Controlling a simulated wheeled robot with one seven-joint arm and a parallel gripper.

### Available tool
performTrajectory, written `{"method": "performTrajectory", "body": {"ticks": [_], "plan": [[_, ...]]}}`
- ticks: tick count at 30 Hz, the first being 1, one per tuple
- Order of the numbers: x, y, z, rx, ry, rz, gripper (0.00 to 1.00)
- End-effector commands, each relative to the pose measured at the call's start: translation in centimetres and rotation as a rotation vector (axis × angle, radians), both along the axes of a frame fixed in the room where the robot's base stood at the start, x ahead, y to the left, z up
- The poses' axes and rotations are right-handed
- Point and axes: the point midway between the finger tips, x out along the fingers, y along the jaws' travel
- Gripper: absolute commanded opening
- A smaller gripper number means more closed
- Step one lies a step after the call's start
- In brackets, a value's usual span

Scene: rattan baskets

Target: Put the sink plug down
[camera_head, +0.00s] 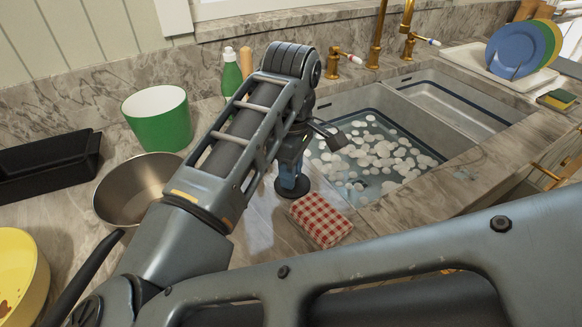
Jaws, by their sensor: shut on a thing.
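My gripper (291,168) points down over the counter, left of the sink. It is shut on the sink plug (291,188), a dark round disc at its fingertips. The plug is at or just above the marble counter; I cannot tell whether it touches. My arm's links hide part of the counter around it. The left sink basin (350,100) holds water with white foam patches.
A red-checked sponge or cloth block (320,220) lies just right of the plug. A metal bowl (138,188), a green pot (158,120) and a green bottle (231,75) stand to the left. A dish rack with plates (516,50) is at the far right.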

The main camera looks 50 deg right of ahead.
Motion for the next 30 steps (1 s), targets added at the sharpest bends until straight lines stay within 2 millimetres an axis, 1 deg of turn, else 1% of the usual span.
{"method": "performTrajectory", "body": {"ticks": [13,14,21,22,30], "plan": [[0.03,0.02,-0.52,0.001,-0.002,0.000,0.00],[0.02,0.01,-0.47,0.001,-0.002,0.000,0.23],[0.00,0.00,-0.37,0.000,-0.001,0.000,0.46],[0.00,0.00,-0.37,0.000,-0.001,0.000,0.48],[-0.01,0.00,-0.22,0.000,0.000,0.000,0.48]]}}
